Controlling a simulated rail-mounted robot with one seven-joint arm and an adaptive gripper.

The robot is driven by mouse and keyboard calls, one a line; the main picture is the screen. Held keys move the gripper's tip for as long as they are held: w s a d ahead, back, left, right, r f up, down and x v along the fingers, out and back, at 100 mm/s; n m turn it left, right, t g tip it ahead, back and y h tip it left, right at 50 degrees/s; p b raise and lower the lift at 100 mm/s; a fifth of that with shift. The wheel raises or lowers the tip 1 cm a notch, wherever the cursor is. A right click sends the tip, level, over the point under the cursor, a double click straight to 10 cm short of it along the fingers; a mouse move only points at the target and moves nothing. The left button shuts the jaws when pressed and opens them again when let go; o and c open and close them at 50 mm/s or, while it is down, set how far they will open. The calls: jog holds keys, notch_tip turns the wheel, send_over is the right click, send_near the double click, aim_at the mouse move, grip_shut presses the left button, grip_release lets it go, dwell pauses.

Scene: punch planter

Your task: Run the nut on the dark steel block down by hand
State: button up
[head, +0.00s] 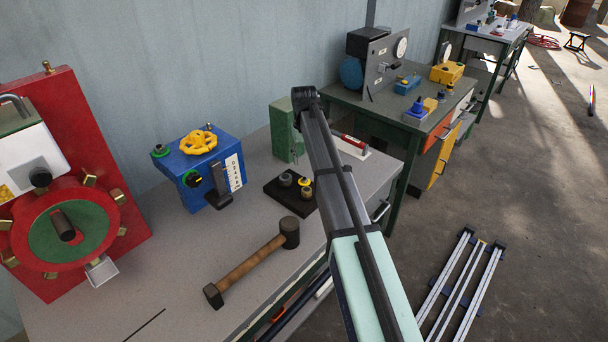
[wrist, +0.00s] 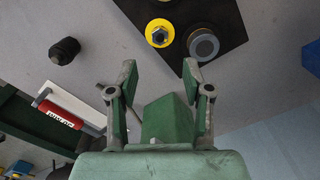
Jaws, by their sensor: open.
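The dark steel block (head: 300,206) lies flat on the bench in the head view, with a yellow round piece (head: 305,181) and grey round fittings (head: 285,180) on it. In the wrist view the dark block (wrist: 226,20) is at the top, partly cut off. There a blue-grey hex nut (wrist: 159,35) sits in the middle of a yellow disc, beside a grey ring-shaped fitting (wrist: 203,43). My gripper (wrist: 158,69) is open and empty, its fingertips below the yellow disc in the picture and apart from it. In the head view I cannot make out its fingers.
A green block (head: 281,130) stands behind the dark block; green also shows between my fingers. A mallet (head: 252,265) lies in front. A blue box with a yellow handwheel (head: 198,143) is left, and a red-handled tool (head: 352,141) right.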

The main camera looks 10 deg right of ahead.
aim_at(304, 178)
notch_tip(304, 178, down, 9)
jog(key=shift+r+p, duration=0.2)
jog(key=shift+p, duration=0.3)
grip_shut()
